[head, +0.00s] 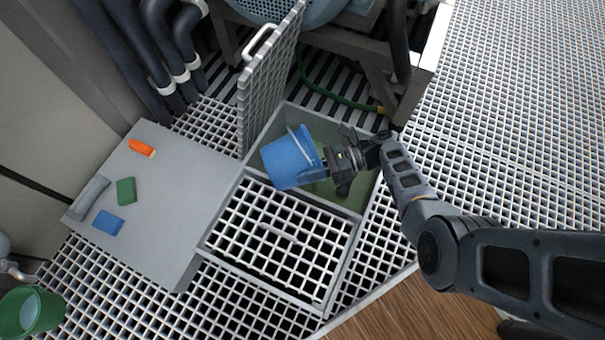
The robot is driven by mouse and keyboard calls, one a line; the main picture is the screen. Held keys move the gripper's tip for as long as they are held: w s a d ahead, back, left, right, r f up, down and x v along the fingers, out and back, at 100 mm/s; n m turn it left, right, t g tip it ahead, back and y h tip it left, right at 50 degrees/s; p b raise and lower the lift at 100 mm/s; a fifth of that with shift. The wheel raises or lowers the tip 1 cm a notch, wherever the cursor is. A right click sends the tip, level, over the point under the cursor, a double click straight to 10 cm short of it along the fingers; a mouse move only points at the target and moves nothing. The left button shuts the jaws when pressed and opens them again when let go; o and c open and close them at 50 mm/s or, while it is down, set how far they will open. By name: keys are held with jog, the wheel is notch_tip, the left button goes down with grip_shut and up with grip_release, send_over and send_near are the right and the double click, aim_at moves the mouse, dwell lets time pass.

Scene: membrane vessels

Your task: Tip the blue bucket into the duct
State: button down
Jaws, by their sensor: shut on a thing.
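The blue bucket (287,163) is tilted strongly on its side over the duct, with its pale handle at its upper edge. My gripper (332,162) is shut on the blue bucket at its right side. The duct (284,120) is an open rectangular channel with a greenish inside, set in the grated floor. The bucket and my gripper hide part of the duct's inside. A dark shape (344,188) shows in the duct below my gripper; I cannot tell what it is. The inside of the bucket is not clearly visible.
A raised grate lid (265,85) with a handle stands at the duct's upper left. A closed grate (282,232) lies in front. A green bucket (30,311) stands lower left.

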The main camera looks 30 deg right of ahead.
jog(key=shift+s+d+f+y+b, duration=0.1)
jog(key=shift+d+f+y+b, duration=0.15)
jog(key=shift+d+b, duration=0.25)
jog(key=shift+r, duration=0.1)
jog(key=shift+d+b, duration=0.15)
jog(key=shift+b, duration=0.15)
jog(key=shift+s+d+f+t+y+b, duration=0.1)
jog(key=shift+d+f+t+y+b, duration=0.35)
jog(key=shift+y+b, duration=0.5)
jog(key=shift+d, duration=0.15)
jog(key=shift+d+r+b, duration=0.1)
jog(key=shift+d+b, duration=0.1)
jog(key=shift+b, duration=0.35)
jog(key=shift+s+d+y+b, duration=0.15)
jog(key=shift+d+y+b, duration=0.4)
jog(key=shift+y+b, duration=0.2)
jog(key=shift+d+r+y, duration=0.2)
jog(key=shift+d+y, duration=0.05)
jog(key=shift+s, duration=0.1)
